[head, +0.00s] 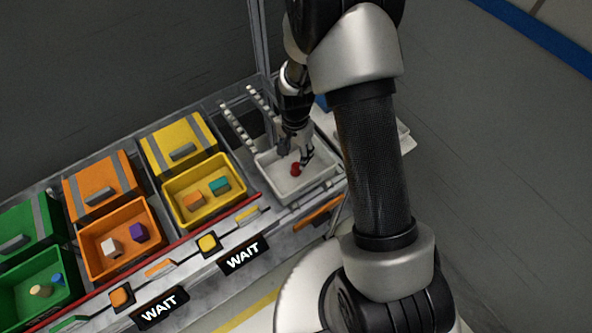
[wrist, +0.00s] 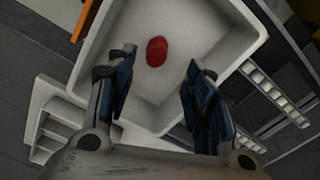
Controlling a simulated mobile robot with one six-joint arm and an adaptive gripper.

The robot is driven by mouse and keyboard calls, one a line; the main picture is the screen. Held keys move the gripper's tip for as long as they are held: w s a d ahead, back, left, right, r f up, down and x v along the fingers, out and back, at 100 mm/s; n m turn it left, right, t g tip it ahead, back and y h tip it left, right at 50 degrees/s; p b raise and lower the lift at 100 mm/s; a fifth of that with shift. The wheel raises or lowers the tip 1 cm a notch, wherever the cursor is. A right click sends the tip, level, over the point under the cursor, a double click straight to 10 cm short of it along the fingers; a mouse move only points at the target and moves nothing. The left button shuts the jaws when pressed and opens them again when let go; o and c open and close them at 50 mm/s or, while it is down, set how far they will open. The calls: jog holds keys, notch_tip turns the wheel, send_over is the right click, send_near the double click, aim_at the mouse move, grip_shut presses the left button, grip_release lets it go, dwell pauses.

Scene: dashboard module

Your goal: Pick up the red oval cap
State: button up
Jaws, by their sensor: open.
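The red oval cap (head: 295,169) lies in a white tray (head: 318,181) at the right end of the module. In the wrist view the cap (wrist: 157,51) lies on the floor of the tray (wrist: 222,28), ahead of and between my fingertips. My gripper (head: 294,147) hangs over the tray close to the cap. In the wrist view my gripper (wrist: 158,70) is open, with a finger to each side and nothing between the pads. The exact height of the fingers above the cap is hard to tell.
A yellow bin (head: 203,205), an orange bin (head: 119,263) and a green bin (head: 45,296) stand left of the tray with small blocks inside. Two WAIT signs (head: 244,254) line the front edge. A row of white rollers (head: 235,124) lies behind the tray.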

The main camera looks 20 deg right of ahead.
aim_at(296, 165)
jog(key=f, duration=0.2)
jog(key=f+b, duration=0.1)
jog(key=f, duration=0.1)
jog(key=f+b, duration=0.1)
jog(key=f, duration=0.1)
jog(key=shift+s+f, duration=0.2)
jog(key=shift+s, duration=0.05)
jog(key=c, duration=1)
